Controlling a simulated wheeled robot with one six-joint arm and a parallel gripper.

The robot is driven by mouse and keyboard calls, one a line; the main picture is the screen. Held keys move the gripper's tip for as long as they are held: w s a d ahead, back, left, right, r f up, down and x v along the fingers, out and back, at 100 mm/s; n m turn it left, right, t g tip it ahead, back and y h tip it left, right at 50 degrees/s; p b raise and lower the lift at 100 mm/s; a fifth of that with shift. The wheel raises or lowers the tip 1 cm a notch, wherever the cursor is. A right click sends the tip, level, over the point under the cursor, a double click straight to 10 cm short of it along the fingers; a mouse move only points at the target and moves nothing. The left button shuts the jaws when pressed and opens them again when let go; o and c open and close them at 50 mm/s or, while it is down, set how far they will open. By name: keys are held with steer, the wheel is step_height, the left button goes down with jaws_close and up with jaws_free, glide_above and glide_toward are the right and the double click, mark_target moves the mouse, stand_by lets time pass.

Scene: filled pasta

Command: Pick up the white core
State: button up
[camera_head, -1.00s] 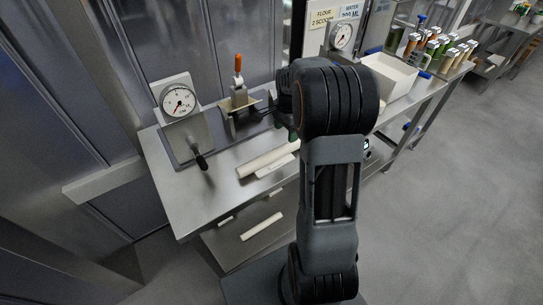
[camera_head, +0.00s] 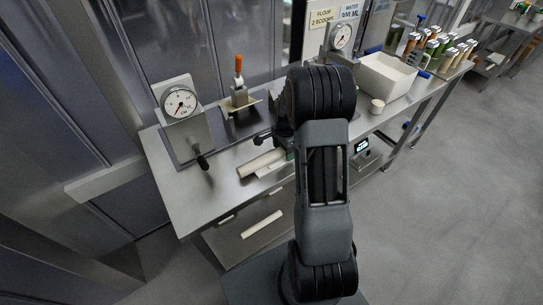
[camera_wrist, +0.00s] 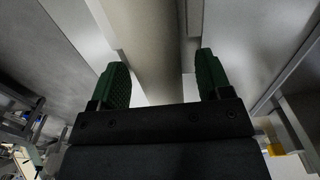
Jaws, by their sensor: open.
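The white core (camera_head: 262,161), a pale cylinder, lies on the steel table, with its right end hidden behind my arm. In the wrist view the core (camera_wrist: 152,50) runs away from my gripper (camera_wrist: 162,78), between its two green-padded fingers. The fingers stand apart with a gap on each side of the core, and nothing is gripped. In the head view my gripper (camera_head: 268,136) is partly hidden by my arm and is near the core's right part. I cannot tell the exact height between them.
A dial gauge with a black-handled lever (camera_head: 201,160) stands left of the core. A press with an orange handle (camera_head: 238,66) is behind it. A white bin (camera_head: 387,76) and a small cup (camera_head: 377,106) stand to the right. The table's front left is clear.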

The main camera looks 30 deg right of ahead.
steer(key=c, duration=1.1)
steer(key=shift+c, duration=0.4)
steer(key=shift+r, duration=0.15)
